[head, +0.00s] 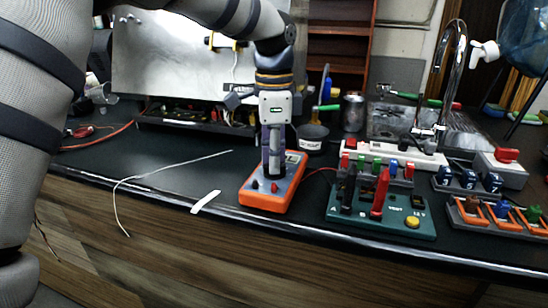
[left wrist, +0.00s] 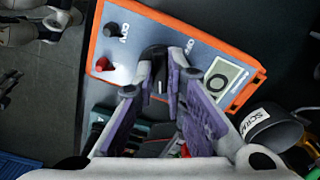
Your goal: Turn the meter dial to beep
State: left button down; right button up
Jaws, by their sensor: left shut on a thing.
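The orange-rimmed meter (head: 266,204) lies flat on the dark bench near its front edge. In the left wrist view the meter (left wrist: 186,30) shows a grey face, a small display (left wrist: 222,82), and a red and a black plug. The black dial (left wrist: 158,62) sits in the middle of the face. My left gripper (head: 273,176) points straight down over the meter. In the left wrist view its purple-padded fingers (left wrist: 160,84) are closed around the dial. The fingers hide part of the dial, and I cannot read its setting. My right gripper is not in view.
A green board (head: 384,220) with a red and a black probe stands right of the meter. A white wire (head: 170,172) and a white strip (head: 205,201) lie to the left. Orange trays (head: 500,222) stand far right.

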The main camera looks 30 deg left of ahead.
pick_arm(q)
jog(key=shift+m, duration=0.7)
jog(key=c, duration=1.6)
grip_release()
jog(key=shift+c, duration=0.2)
notch_tip(320, 180, up, 12)
jog(key=shift+f, duration=0.1)
